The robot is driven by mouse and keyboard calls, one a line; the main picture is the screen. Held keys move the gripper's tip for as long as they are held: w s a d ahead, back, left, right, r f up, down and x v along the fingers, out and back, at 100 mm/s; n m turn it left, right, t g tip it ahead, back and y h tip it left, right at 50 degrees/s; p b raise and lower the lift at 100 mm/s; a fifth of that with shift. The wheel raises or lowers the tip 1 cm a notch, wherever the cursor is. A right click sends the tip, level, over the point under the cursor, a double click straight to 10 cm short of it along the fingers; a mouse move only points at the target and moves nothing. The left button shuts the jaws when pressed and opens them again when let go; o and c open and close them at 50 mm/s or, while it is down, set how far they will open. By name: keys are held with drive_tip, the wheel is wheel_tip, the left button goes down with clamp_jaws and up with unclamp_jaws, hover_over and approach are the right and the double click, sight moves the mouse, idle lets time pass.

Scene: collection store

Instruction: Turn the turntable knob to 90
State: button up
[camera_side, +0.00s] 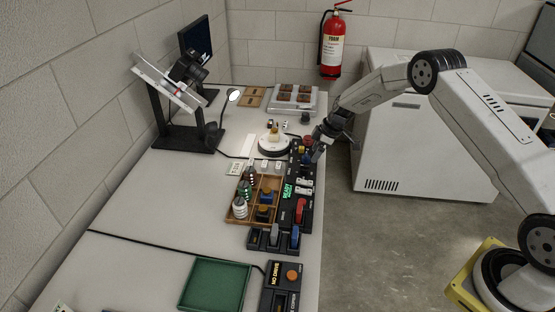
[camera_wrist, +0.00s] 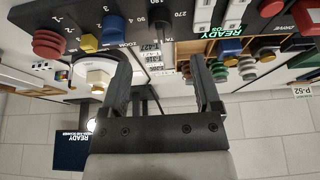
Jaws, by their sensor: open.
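My gripper (camera_side: 318,148) is over the right edge of the bench, beside the far part of the dark control panel (camera_side: 296,172). In the wrist view my gripper (camera_wrist: 163,82) is open, with nothing between its fingers. The panel (camera_wrist: 60,15) is upside down there, with angle marks 90, 180 and 270 near the top edge. The white round turntable (camera_side: 274,145) carries a small pale piece and also shows in the wrist view (camera_wrist: 88,72), left of the fingers.
A red button (camera_wrist: 48,43), a yellow knob (camera_wrist: 90,43) and a blue knob (camera_wrist: 114,28) crowd the panel. A camera stand (camera_side: 180,140) is at the back left. A green tray (camera_side: 216,285) lies in front.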

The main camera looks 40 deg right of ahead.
sight(306, 166)
drive_tip(key=shift+x, duration=3.85)
clamp_jaws()
